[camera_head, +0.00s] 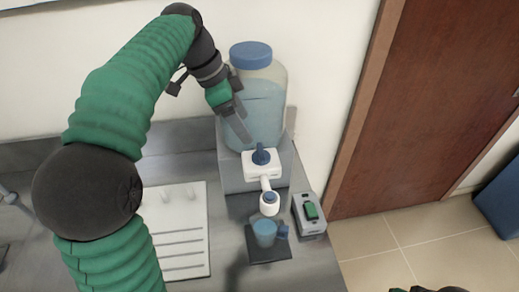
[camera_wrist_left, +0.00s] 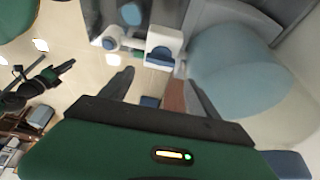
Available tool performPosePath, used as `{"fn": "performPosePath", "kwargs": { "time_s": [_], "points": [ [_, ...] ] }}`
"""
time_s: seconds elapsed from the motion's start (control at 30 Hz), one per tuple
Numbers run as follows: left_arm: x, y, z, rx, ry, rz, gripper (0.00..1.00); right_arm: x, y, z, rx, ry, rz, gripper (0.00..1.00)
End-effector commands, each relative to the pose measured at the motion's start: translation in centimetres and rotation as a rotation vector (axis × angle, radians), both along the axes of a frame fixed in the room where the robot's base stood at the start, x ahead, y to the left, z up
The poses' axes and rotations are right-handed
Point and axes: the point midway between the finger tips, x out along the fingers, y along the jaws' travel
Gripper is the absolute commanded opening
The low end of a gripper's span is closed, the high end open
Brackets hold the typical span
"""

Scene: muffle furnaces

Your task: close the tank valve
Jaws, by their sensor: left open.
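The tank (camera_head: 262,105) is a clear jar of bluish liquid with a blue lid, standing on a grey stand. Its white valve (camera_head: 262,166) has a dark blue knob (camera_head: 261,156) and a white spout (camera_head: 268,200) toward me. My left gripper (camera_head: 241,128) is open and empty, at the tank's front left, above and behind the knob. In the left wrist view, the valve (camera_wrist_left: 164,40) lies beyond the fingertips of my left gripper (camera_wrist_left: 160,86), with no contact seen. A dark gripper of mine, seemingly the right (camera_wrist_left: 58,74), shows at left; its jaws are unclear.
A blue cup (camera_head: 264,231) stands on a dark pad (camera_head: 270,250) below the spout. A grey box with a green switch (camera_head: 310,210) is right of it. A white grooved board (camera_head: 181,238) lies left. A brown door (camera_head: 430,100) is at right.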

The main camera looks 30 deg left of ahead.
Motion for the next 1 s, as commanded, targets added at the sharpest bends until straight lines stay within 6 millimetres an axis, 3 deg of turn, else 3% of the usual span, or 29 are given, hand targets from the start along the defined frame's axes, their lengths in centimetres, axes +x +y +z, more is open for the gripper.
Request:
{"fn": "performPosePath", "kwargs": {
  "time_s": [0.2, 0.4, 0.77, 1.0],
  "points": [
    [1.2, -1.8, -5.5, -0.001, 0.004, -0.002, 0.71, 0.0, 0.0, -0.8, 0.0, 0.0, 0.0, 0.36],
    [2.0, -2.9, -8.7, -0.001, 0.001, 0.001, 0.71, 0.0, 0.0, -0.9, 0.0, 0.0, 0.0, 0.36],
    [2.3, -3.2, -9.6, 0.0, 0.0, 0.001, 0.71, 0.0, 0.0, -1.0, 0.0, 0.0, 0.0, 0.36],
    [2.3, -3.1, -9.6, 0.001, -0.001, 0.003, 0.41, 0.0, 0.0, -1.0, 0.0, 0.0, 0.0, 0.36]
  ]
}}
